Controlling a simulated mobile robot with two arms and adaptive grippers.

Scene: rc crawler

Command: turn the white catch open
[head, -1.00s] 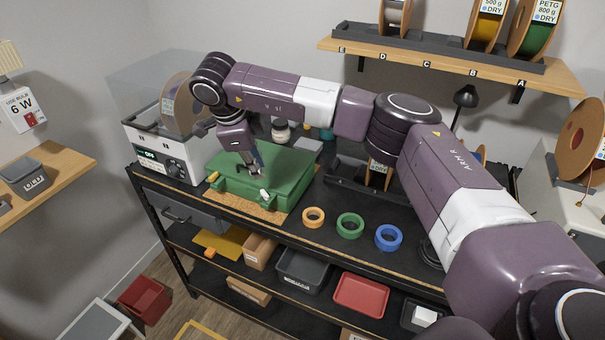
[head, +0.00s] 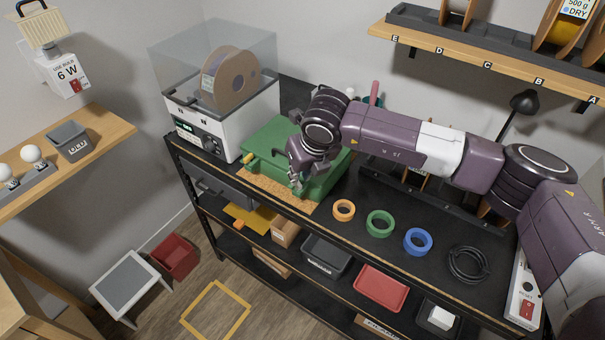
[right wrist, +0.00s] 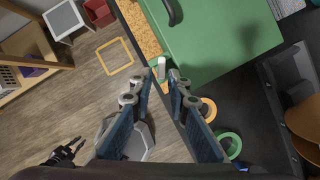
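The green case (head: 268,140) lies on the workbench, with a dark handle on its lid in the right wrist view (right wrist: 172,12). The small white catch (right wrist: 161,68) is at the case's front edge. In the head view my right gripper hides the catch or blends with it. My right gripper (right wrist: 161,78) is open, its two fingertips on either side of the catch; I cannot tell whether they touch it. In the head view this gripper (head: 298,184) is over the case's front right. A dark gripper, apparently my left (right wrist: 66,152), shows small over the floor; its fingers are unclear.
An orange catch (head: 249,158) is at the case's left front. A dryer box (head: 200,125) stands left of it. Orange (head: 344,203), green (head: 368,222) and blue (head: 407,243) rings and a black cable coil (head: 469,281) lie to the right. The bench edge is close in front.

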